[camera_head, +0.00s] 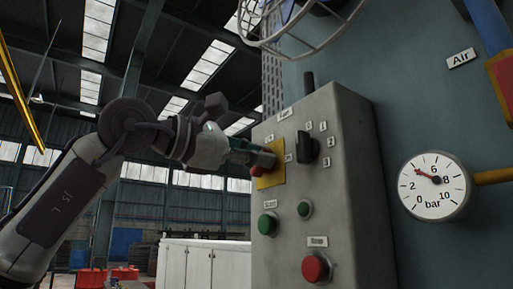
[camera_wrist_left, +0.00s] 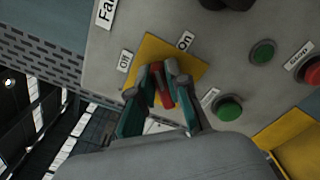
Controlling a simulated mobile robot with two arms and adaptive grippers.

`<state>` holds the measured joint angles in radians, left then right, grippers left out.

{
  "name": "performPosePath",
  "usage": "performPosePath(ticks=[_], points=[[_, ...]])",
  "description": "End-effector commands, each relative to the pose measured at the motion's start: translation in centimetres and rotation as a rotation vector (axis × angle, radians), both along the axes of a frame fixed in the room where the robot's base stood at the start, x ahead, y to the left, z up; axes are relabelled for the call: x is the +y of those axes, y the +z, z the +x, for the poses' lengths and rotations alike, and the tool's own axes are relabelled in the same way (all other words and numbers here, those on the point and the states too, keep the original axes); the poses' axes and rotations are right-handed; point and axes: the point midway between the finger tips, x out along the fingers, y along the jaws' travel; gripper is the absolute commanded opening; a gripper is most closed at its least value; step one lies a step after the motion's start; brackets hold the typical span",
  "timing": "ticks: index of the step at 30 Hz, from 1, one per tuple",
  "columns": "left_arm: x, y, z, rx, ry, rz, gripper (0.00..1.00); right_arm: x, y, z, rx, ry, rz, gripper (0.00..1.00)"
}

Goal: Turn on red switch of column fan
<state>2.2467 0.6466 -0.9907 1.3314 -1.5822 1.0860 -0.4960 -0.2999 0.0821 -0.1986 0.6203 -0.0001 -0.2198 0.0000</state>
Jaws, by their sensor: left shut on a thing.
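The red switch (camera_wrist_left: 164,88) sits on a yellow square plate (camera_wrist_left: 150,50) on the grey control box (camera_head: 345,170). In the wrist view an "Off" label (camera_wrist_left: 124,61) is at the plate's left and an "On" label (camera_wrist_left: 185,41) at its upper right. My left gripper (camera_wrist_left: 160,82) is shut on the red switch, one finger on each side. In the head view the left gripper (camera_head: 264,160) reaches the plate from the left and covers much of the switch (camera_head: 258,171). Which label the switch is set to I cannot tell. My right gripper is not in view.
A black knob (camera_head: 307,148) is right of the plate. Below are a green button (camera_head: 267,224), a smaller green button (camera_head: 304,209) and a red button (camera_head: 316,268). The fan's wire cage (camera_head: 285,35) is above. A pressure gauge (camera_head: 433,186) is at the right.

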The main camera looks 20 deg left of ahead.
Motion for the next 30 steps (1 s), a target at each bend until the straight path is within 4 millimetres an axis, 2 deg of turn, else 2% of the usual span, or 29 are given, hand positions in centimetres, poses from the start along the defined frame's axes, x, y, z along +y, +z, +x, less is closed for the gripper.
performPosePath(ticks=[18,30], points=[[-0.3,-0.6,-0.1,-0.337,0.000,0.437,0.00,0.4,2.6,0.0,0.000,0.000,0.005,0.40],[-0.2,-1.0,-0.1,-0.454,0.001,0.585,0.00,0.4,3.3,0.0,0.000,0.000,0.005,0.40]])
